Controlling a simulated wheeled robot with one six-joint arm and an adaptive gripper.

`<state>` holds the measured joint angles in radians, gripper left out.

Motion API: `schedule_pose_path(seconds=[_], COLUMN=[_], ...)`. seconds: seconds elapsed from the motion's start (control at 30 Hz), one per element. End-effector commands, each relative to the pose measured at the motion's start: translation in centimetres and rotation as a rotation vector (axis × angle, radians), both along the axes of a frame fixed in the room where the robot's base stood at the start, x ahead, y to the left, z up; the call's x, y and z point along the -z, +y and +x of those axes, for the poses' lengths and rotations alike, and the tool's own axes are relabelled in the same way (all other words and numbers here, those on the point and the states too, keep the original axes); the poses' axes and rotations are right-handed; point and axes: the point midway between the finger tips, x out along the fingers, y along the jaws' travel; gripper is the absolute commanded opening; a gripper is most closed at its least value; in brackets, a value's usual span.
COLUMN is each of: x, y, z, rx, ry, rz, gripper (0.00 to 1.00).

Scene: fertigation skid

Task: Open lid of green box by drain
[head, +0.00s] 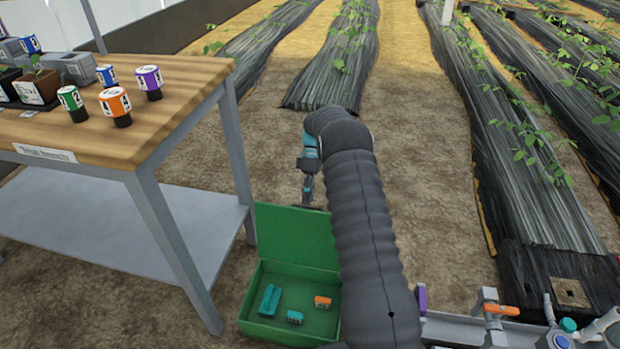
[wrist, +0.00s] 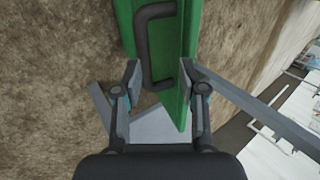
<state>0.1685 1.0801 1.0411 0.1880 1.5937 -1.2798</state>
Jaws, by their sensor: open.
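The green box (head: 262,328) stands on the soil beside the bench, with its inside in view. Its lid (head: 292,238) stands raised at the far side, tilted up from the back rim. Inside are a teal block (head: 269,300), a small teal piece (head: 295,317) and a small orange piece (head: 322,302). My arm covers the box's right side. My gripper (head: 308,190) is just beyond the lid's top edge. In the wrist view my gripper (wrist: 160,72) is open, with the lid's dark handle (wrist: 143,50) and green edge (wrist: 187,75) between or just past its fingers; contact is unclear.
A wooden-topped bench (head: 180,85) with a lower shelf (head: 205,225) stands at left, its leg close to the box. Colored canisters (head: 115,102) stand on it. Pipework with an orange-handled valve (head: 500,310) is at lower right. Bare soil lies beyond the lid, between covered plant rows.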

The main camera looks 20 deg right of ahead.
Motion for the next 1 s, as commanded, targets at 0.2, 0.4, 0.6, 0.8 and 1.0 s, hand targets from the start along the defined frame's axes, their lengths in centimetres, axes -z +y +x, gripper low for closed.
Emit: schedule_pose_path(seconds=[0.2, 0.4, 0.6, 0.8, 1.0], x=[-3.1, -5.0, -6.0, -6.2, -6.2], y=[-1.1, -1.7, -2.0, -2.1, -2.2], z=[2.0, 3.2, 3.7, 3.7, 3.7], rx=[-0.001, 0.0, -0.001, -0.001, 0.001], ry=[-0.001, 0.0, 0.002, 0.002, 0.002], rz=[0.0, 0.0, 0.0, 0.0, 0.0], gripper=[0.41, 0.41, 0.41, 0.41, 0.26])
